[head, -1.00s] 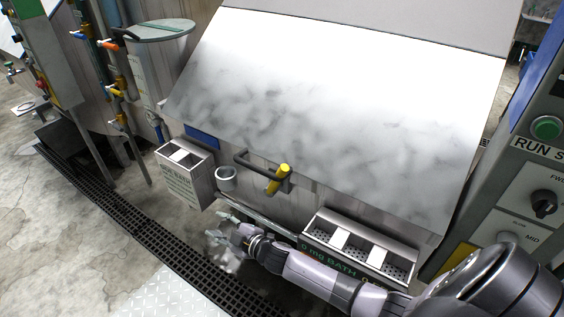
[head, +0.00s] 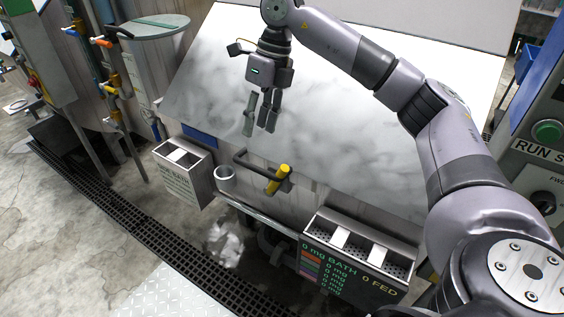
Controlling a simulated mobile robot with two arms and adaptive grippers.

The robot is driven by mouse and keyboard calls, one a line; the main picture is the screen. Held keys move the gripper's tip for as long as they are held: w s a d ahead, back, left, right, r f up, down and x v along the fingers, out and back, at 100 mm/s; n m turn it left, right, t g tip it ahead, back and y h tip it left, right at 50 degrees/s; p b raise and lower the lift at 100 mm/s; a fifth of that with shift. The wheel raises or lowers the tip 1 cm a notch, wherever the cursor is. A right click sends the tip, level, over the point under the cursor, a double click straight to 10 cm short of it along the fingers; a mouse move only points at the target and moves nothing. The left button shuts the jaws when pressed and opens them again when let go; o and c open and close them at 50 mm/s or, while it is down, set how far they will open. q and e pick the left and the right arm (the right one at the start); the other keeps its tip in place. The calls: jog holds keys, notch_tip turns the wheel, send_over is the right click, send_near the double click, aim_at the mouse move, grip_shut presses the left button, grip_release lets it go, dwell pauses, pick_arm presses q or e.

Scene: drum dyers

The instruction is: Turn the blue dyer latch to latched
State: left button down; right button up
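The dyer (head: 310,110) has a large pale sloping lid and a blue plate (head: 200,135) at its front left. Its latch has a yellow grip (head: 278,180) and sits tilted at the lid's front edge, beside a dark bar handle (head: 248,163). My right gripper (head: 259,130) points down in front of the lid, above the yellow grip in the picture and apart from it. Its fingers are spread with nothing between them. My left gripper is not in view.
A box of compartments (head: 362,248) with a bath display juts out below the latch at right. A smaller box (head: 184,165) and a grey cup (head: 225,178) stand at left. A control panel (head: 535,150) is at far right. A floor grate (head: 150,235) runs in front.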

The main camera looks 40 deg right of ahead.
jog(key=s+d+r+h, duration=0.2)
jog(key=d+r+h, duration=0.1)
jog(key=d, duration=0.3)
jog(key=b, duration=0.2)
send_over(283, 165)
jog(key=d, duration=0.1)
jog(key=shift+m+y, duration=0.3)
jog(key=shift+m, duration=0.1)
jog(key=f, duration=0.8)
jog(key=shift+w+f, duration=0.2)
jog(key=shift+w, duration=0.05)
jog(key=f, duration=0.2)
jog(key=f+p, duration=0.1)
jog(key=f, duration=0.4)
jog(key=shift+a+f+p, duration=0.1)
jog(key=shift+a+p, duration=0.15)
jog(key=shift+p, duration=0.15)
jog(key=shift+a+f, duration=0.1)
jog(key=shift+f, duration=0.6)
jog(key=shift+c, duration=0.2)
grip_shut()
